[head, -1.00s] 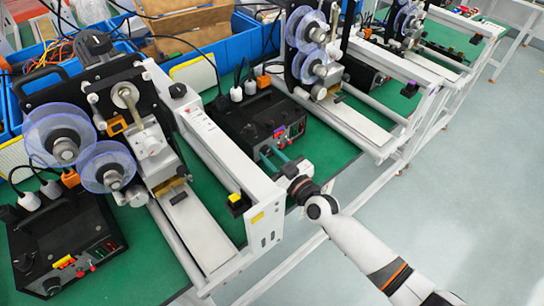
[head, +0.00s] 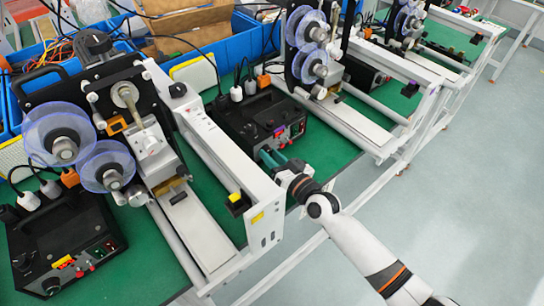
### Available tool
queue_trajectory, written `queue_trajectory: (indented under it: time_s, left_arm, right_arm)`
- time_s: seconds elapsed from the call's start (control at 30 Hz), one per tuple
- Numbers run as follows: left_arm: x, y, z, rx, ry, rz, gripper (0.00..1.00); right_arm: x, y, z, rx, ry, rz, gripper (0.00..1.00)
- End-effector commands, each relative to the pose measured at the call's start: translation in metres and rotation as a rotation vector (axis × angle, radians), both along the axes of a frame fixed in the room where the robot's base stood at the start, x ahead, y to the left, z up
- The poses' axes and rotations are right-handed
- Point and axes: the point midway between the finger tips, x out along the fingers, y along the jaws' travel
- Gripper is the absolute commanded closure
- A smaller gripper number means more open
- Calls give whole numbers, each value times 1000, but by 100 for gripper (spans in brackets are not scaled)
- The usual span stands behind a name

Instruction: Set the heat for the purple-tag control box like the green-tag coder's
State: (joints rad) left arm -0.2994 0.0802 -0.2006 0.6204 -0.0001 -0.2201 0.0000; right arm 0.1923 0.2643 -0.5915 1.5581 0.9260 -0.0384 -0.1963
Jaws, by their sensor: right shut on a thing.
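The purple-tag control box (head: 240,123) is a black box on the green bench top, with a small purple tag (head: 279,132) on its front panel. My right gripper (head: 268,157), with teal fingers, is at the left end of that panel, shut on its knob; the fingers and wrist hide the knob and its setting. A green tag (head: 475,39) shows on the far coder frame at the top right; its heat setting is too small to read. My left gripper is out of view.
A yellow-tag coder (head: 235,199) stands left of my right arm, its white frame close to the gripper. Its black control box (head: 70,235) is at lower left. A purple-tag coder (head: 411,87) stands right of centre. Blue bins (head: 205,60) line the back. Floor at right is clear.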

Motion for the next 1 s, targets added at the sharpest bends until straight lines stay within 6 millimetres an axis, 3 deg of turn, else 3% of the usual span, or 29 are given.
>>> queue_trajectory:
  time_s: [0.53, 0.57, 0.6, 1.0]
  left_arm:
    - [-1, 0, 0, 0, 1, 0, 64]
    - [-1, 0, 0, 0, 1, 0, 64]
    - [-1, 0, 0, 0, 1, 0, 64]
    - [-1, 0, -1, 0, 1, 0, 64]
  right_arm:
    - [0, 0, -1, 24, 20, -1, 97]
    - [0, 0, -1, 24, 20, -1, 71]
    - [0, 0, -1, 24, 20, -1, 65]
    - [-8, -6, -2, 23, 21, -1, 65]
